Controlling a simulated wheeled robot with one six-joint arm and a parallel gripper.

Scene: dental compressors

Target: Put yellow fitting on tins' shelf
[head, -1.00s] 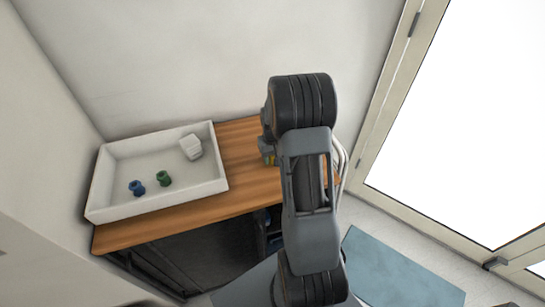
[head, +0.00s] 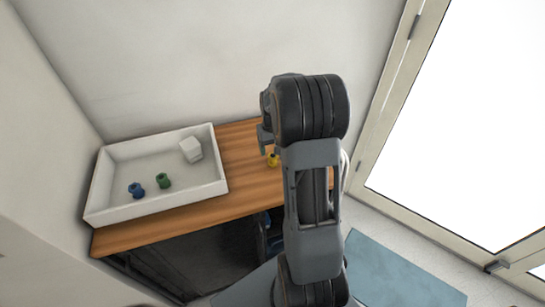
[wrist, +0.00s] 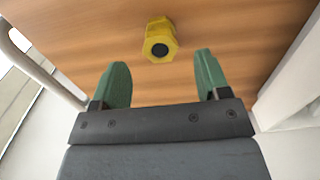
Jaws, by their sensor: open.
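The yellow fitting (head: 273,160) sits on the wooden table beside my arm in the head view. In the wrist view the yellow fitting (wrist: 161,40) is a hexagonal piece with a dark round hole, ahead of and between my fingertips, apart from them. My gripper (wrist: 158,75) has two green fingers spread open with nothing between them. In the head view my arm hides most of the gripper. No shelf with tins can be made out in these frames.
A white tray (head: 222,172) on the table's left holds a blue fitting (head: 136,190), a green fitting (head: 163,181) and a white block (head: 190,149). Bare wooden tabletop (head: 240,180) lies between tray and arm. A wall stands behind; a glazed door is at right.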

